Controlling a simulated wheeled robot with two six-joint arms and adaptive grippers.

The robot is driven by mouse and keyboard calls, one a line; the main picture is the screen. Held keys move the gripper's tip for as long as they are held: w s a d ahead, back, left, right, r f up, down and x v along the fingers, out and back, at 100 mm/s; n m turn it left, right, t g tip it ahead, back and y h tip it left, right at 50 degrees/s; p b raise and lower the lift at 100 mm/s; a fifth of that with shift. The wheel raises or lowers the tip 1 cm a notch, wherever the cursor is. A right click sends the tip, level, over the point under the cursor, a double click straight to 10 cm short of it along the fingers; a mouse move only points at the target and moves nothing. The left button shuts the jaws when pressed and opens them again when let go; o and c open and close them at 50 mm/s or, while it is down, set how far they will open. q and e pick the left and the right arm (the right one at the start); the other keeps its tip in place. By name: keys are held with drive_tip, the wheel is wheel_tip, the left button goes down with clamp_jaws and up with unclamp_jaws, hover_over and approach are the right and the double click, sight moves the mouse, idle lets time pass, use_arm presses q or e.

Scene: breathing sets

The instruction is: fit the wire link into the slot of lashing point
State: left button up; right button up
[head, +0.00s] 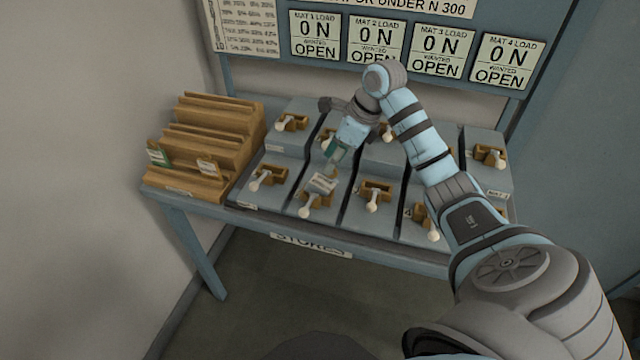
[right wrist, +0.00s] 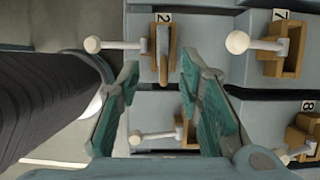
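My right gripper (head: 337,152) is over the front row of lashing points. In the right wrist view its teal fingers (right wrist: 160,68) are apart with nothing between them. Just beyond the fingertips is the wooden lashing point marked 2 (right wrist: 173,62), with a white-knobbed lever. In the head view a pale tag (head: 322,183) shows at this lashing point (head: 315,199), just below the gripper. How deep the link sits cannot be told. My left gripper is not in view.
A stepped wooden rack (head: 205,135) at the table's left holds two tagged pieces (head: 158,155). Several other lashing points (head: 374,192) with white-knobbed levers stand close around, some partly hidden by my right arm. A load board (head: 378,40) rises behind, reading 0 N and OPEN.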

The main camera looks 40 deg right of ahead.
sight(324, 181)
drive_tip(key=x, duration=0.6)
drive_tip(key=shift+w+f+p, duration=0.1)
drive_tip(key=shift+w+p, duration=0.25)
clamp_jaws()
